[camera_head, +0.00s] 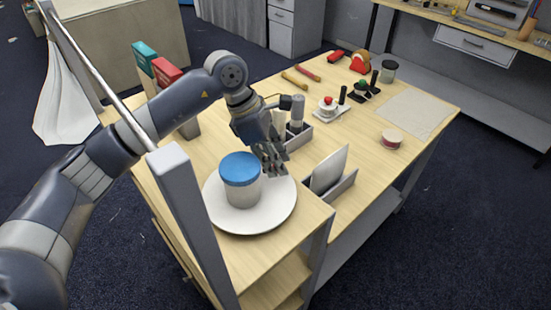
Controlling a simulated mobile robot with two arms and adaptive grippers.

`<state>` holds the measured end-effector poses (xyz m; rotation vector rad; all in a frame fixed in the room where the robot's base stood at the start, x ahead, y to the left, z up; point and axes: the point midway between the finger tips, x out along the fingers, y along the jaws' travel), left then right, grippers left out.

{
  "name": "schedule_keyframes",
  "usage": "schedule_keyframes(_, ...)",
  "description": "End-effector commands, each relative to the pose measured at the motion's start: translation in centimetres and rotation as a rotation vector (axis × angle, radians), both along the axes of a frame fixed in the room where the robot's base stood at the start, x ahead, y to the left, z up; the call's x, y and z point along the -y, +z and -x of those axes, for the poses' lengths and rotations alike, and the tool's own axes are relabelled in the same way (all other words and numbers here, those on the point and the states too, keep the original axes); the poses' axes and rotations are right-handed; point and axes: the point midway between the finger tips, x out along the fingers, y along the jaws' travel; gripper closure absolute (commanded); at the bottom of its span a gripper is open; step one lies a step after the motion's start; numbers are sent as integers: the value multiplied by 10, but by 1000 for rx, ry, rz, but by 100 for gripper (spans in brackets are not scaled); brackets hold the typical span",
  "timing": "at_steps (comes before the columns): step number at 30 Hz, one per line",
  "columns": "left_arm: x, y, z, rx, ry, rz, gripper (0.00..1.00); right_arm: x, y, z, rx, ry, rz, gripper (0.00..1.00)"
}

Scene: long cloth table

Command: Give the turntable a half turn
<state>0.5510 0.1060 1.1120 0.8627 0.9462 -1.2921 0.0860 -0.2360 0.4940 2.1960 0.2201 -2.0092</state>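The turntable (277,212) is a round white disc lying flat near the front corner of the wooden table. A jar (241,189) with a blue lid and a pale body stands upright on it, near its middle. My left gripper (271,160) points down at the far right side of the jar, over or close to the disc's far rim. I cannot tell whether it touches the disc or the jar, or whether its fingers are apart. My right gripper is not in view.
A grey holder with a white sheet (329,172) stands right of the turntable. A grey caddy (298,134) is behind my gripper. Red and teal upright things (164,73) stand at the left. A tape roll (391,140) and a mat (417,109) lie further right. A grey post crosses the front left.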

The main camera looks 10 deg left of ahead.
Motion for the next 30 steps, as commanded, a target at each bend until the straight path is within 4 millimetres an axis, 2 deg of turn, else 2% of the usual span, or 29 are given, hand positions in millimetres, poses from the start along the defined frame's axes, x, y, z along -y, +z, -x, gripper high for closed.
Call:
schedule_keyframes(10, -19, 47, 1, 6, 1, -1, 72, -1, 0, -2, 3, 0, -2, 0)
schedule_keyframes(15, -26, 65, 2, 4, 1, 0, 72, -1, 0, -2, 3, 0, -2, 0)
schedule_keyframes(30, -28, 69, 3, 1, 0, 0, 72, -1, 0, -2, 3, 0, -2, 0)
